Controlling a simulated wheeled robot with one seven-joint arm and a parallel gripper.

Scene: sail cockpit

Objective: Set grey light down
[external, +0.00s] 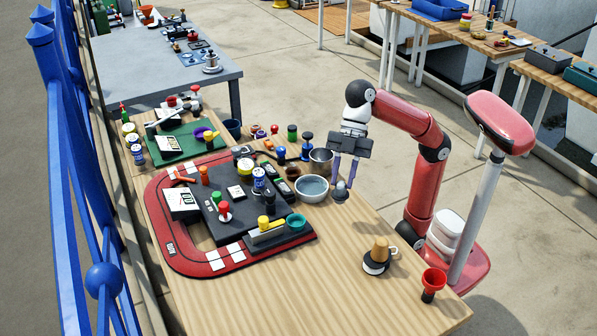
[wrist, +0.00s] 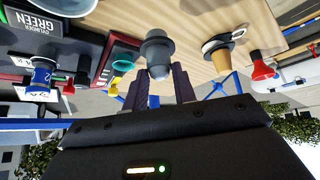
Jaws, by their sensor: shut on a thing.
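The grey light (external: 341,193) is a small dark grey domed piece at my fingertips in the external view. It shows in the wrist view (wrist: 158,48) as a grey rounded body with a brim. My gripper (external: 344,180) points down over the wooden table (external: 345,270), right of the grey bowl. Its two dark fingers (wrist: 160,82) are shut on the light, one on each side. The light is close to the table top; I cannot tell if it touches.
A grey bowl (external: 311,187) and a metal cup (external: 321,160) stand just left of my gripper. A tan cup-like piece on a dark base (external: 379,255) and a red funnel-shaped piece (external: 433,282) stand nearer the front right. The table's front middle is bare.

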